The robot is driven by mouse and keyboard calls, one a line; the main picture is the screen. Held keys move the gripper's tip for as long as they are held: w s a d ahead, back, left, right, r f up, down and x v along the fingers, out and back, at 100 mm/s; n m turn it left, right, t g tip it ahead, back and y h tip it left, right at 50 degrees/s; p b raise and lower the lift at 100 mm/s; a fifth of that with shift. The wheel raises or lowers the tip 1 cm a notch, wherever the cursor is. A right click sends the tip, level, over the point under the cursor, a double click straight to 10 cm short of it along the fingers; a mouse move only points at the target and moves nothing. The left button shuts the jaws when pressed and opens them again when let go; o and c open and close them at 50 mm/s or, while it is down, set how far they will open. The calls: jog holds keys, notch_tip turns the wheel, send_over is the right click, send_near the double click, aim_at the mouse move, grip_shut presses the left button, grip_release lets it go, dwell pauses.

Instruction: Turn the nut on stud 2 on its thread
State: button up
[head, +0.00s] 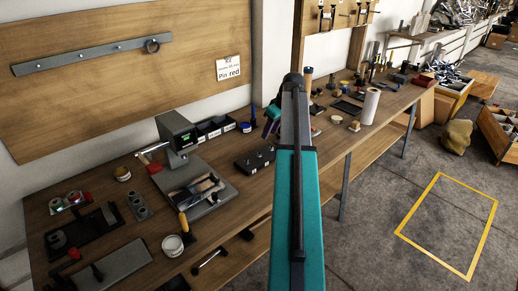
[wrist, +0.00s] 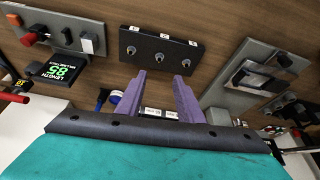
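A black block with three upright studs (wrist: 148,47) lies on the wooden bench, and it also shows in the head view (head: 254,159). Each stud has a small white label beside it, too small to read surely. The middle stud (wrist: 159,57) has a small metallic piece around it; I cannot tell nut from thread. My gripper (wrist: 159,79) has two purple fingers, spread apart and empty. Their tips point at the block's near edge, roughly in line with the middle stud, and look apart from it. In the head view my arm hides most of the gripper.
A grey press (head: 178,133) stands left of the block, with small black bins (head: 216,128) behind. In the wrist view a grey fixture (wrist: 243,75) is at the right and a display reading 85 (wrist: 60,68) at the left. Bare bench (wrist: 215,40) surrounds the block.

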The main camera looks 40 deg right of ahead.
aim_at(259, 154)
jog(key=shift+s+r, duration=0.1)
jog(key=shift+d+f, duration=0.1)
jog(key=shift+f, duration=0.15)
jog(key=shift+p+x, duration=1.5)
jog(key=shift+x, duration=5.25)
grip_shut()
